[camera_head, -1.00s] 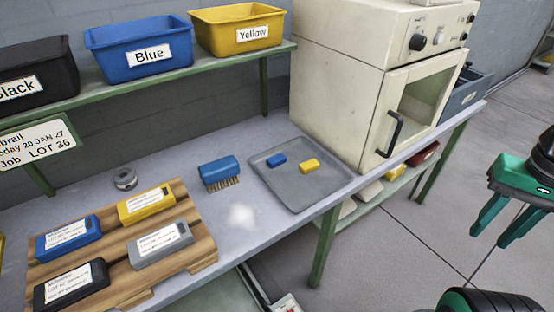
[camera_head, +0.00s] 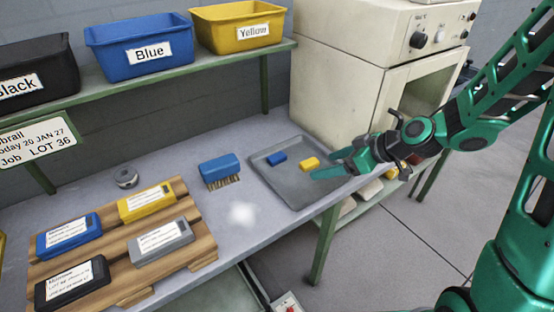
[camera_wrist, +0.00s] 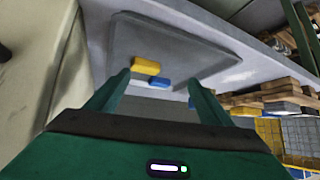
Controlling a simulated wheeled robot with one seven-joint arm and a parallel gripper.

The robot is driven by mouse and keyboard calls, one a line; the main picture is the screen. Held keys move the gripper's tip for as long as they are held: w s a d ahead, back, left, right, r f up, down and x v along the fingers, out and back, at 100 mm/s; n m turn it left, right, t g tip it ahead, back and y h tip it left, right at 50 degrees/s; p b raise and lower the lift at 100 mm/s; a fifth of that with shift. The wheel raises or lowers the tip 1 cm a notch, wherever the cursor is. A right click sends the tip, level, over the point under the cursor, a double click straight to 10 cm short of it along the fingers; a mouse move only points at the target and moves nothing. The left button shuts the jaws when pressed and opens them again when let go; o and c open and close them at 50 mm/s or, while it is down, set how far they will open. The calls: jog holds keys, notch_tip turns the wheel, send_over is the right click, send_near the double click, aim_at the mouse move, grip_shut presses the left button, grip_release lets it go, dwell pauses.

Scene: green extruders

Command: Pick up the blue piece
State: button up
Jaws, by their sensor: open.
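The blue piece (camera_head: 277,159) is a small block lying on the grey tray (camera_head: 287,194), left of and behind a similar yellow piece (camera_head: 309,164). My gripper (camera_head: 334,165) is open and empty at the tray's right side, close to the yellow piece. The blue piece is beyond the yellow one from my gripper. In the wrist view, the blue piece (camera_wrist: 159,84) and the yellow piece (camera_wrist: 146,67) appear ahead between my two fingers (camera_wrist: 157,88), apart from them. The tray (camera_wrist: 190,45) shows behind them.
A blue brush (camera_head: 219,169) stands left of the tray. A wooden board (camera_head: 190,258) with several labelled blocks is at the left. A cream oven (camera_head: 345,80) stands behind and right of the tray. A shelf above holds black, blue (camera_head: 140,43) and yellow (camera_head: 239,27) bins.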

aim_at(278, 156)
jog(key=w+a, duration=0.1)
jog(key=a, duration=0.1)
jog(key=w+a+t+y, duration=0.1)
jog(key=w+a+n+y, duration=0.1)
jog(key=a, duration=0.1)
jog(key=shift+a+r, duration=0.2)
jog(key=shift+a, duration=0.15)
jog(key=x, duration=0.5)
jog(key=shift+w+a+r, duration=0.1)
jog(key=shift+w+a, duration=0.15)
jog(key=shift+w, duration=0.05)
jog(key=shift+w+x, duration=0.2)
jog(key=shift+x, duration=2.45)
jog(key=shift+d+t, duration=0.2)
jog(key=shift+t, duration=0.1)
jog(key=c, duration=1.1)
